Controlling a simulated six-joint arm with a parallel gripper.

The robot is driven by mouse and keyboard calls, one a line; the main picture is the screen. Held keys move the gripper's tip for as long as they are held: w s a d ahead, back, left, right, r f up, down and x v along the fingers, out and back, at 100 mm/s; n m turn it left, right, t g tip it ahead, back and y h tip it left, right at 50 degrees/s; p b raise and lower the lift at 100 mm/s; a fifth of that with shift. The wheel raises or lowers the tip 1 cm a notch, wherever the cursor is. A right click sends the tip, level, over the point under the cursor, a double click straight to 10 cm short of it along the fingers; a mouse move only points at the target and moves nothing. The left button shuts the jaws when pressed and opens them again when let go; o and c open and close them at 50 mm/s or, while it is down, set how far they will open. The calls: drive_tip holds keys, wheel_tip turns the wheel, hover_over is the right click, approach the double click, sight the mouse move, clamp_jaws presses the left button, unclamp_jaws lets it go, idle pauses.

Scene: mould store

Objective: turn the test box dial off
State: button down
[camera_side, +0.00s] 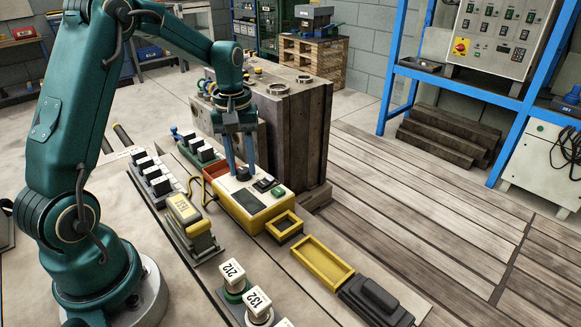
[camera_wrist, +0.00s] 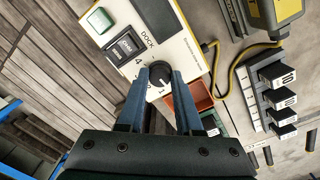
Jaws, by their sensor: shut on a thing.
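The test box (camera_side: 254,200) is a yellow case with a cream top, standing on the bench below my arm. It also shows in the wrist view (camera_wrist: 189,47). Its black round dial (camera_wrist: 159,75) has a white pointer mark and printed figures around it; not all of the figures can be read. My gripper (camera_wrist: 162,78) points down at the box with its two blue fingers shut on the dial, one on each side. In the side view the fingers (camera_side: 240,170) hide part of the dial. A black switch (camera_wrist: 125,46) and a green button (camera_wrist: 98,20) sit beside the dial.
A yellow handheld unit (camera_side: 190,216) on a yellow cable stands left of the box. A red tray (camera_side: 215,170) touches the box's far end. Yellow frames (camera_side: 322,262) and white caps labelled 212 and 132 (camera_side: 258,300) lie nearer. A large mould block (camera_side: 290,130) rises behind.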

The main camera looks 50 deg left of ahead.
sight(242, 170)
drive_tip(key=shift+n, duration=0.5)
drive_tip(key=c, duration=0.6)
unclamp_jaws()
drive_tip(key=shift+s+r, duration=0.1)
drive_tip(key=shift+r, duration=2.45)
